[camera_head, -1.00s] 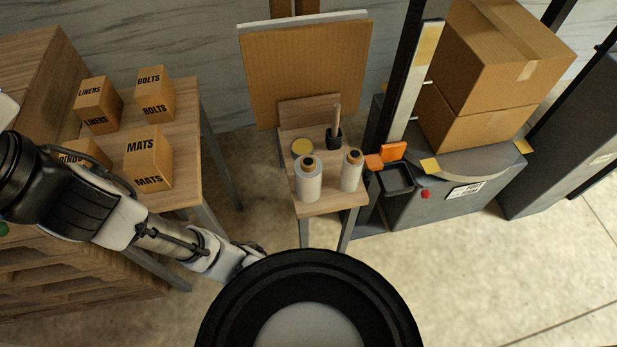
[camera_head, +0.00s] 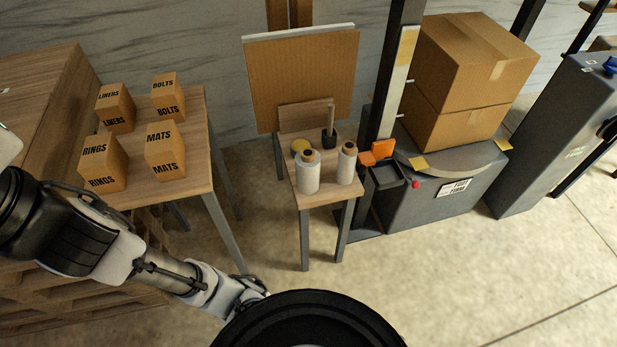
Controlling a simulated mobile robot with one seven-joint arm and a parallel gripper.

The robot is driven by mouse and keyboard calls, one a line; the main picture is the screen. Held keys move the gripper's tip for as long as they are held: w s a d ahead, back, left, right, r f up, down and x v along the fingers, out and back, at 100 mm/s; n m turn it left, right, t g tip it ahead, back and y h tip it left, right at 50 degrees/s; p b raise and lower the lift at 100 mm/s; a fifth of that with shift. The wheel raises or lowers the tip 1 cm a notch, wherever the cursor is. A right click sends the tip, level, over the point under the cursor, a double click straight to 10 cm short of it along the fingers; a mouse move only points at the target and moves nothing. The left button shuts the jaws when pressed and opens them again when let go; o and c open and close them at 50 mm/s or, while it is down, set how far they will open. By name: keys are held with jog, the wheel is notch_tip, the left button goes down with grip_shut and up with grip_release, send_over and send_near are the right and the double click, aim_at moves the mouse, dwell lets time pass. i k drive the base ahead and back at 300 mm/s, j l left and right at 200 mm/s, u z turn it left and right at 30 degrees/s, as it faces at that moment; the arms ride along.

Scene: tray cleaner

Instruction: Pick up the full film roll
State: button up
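Two whitish film rolls with brown cores stand upright on a small wooden table (camera_head: 318,196). The left, thicker one looks like the full film roll (camera_head: 308,176). The right, thinner film roll (camera_head: 346,167) stands apart from it, slightly farther back. My gripper (camera_head: 256,291) is low in the picture, at the end of my arm, left of and below the small table in the picture and away from both rolls. Its fingers are small and partly hidden by my round black body part, so I cannot tell whether it is open or shut.
A yellow round item (camera_head: 300,146) and a black cup (camera_head: 329,139) with a stick stand behind the rolls. A cardboard sheet (camera_head: 300,80) leans behind. A wrapping machine (camera_head: 440,200) with stacked boxes (camera_head: 465,75) stands right. A left table (camera_head: 195,150) carries labelled boxes. Floor in front is clear.

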aim_at(307, 160)
jog(key=i+j+z, duration=0.1)
jog(key=j+z, duration=0.25)
jog(key=j, duration=0.35)
jog(key=j+z, duration=0.35)
jog(key=j, duration=0.35)
